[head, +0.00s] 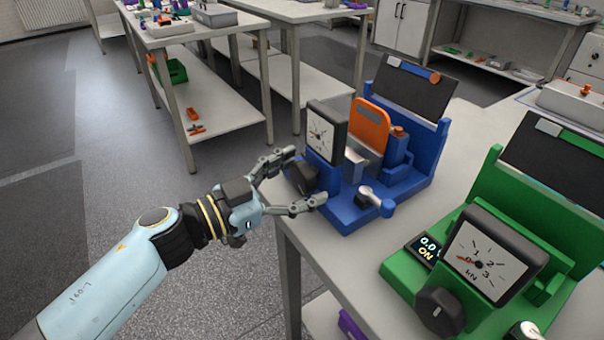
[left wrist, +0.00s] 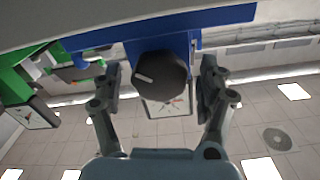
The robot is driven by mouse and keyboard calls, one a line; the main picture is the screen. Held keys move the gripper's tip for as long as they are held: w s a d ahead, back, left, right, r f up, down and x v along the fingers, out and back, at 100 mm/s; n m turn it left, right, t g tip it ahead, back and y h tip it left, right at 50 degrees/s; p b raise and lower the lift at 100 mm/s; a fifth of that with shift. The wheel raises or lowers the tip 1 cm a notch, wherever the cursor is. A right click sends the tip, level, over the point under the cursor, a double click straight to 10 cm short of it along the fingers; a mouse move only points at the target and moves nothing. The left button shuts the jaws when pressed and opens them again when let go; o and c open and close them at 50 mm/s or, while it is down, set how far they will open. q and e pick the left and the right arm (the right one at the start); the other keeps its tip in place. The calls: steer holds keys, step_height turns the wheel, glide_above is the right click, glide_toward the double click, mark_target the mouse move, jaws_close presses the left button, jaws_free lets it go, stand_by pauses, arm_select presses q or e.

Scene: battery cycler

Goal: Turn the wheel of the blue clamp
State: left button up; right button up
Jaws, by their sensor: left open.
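The blue clamp (head: 417,172) stands on the near table, with a dial gauge and an orange plate on it. Its wheel, a dark knob (head: 300,177), is on the clamp's left side. My left gripper (head: 306,176) is open, with one finger on either side of the wheel. In the left wrist view the wheel (left wrist: 160,79) shows a light mark and sits between the two open fingers (left wrist: 162,84). I cannot tell whether a finger touches it. My right gripper is not in view.
A green clamp (head: 405,270) with its own gauge and dark knob stands at the right on the same table (head: 335,262). Other benches (head: 225,95) with small parts stand behind. The floor at the left is clear.

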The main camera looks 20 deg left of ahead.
arm_select(q)
steer(key=shift+w+d, duration=0.25)
steer(key=shift+w, duration=0.1)
steer(key=c, duration=1.2)
steer(key=shift+r+m+p, duration=0.15)
steer(key=shift+m+p, duration=0.55)
steer(key=shift+m, duration=0.7)
steer(key=shift+m+p, duration=0.45)
steer(key=shift+m, duration=0.75)
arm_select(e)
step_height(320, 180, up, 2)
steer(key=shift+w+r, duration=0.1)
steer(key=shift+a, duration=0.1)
arm_select(q)
steer(key=o, duration=1.2)
steer(key=shift+f, duration=0.2)
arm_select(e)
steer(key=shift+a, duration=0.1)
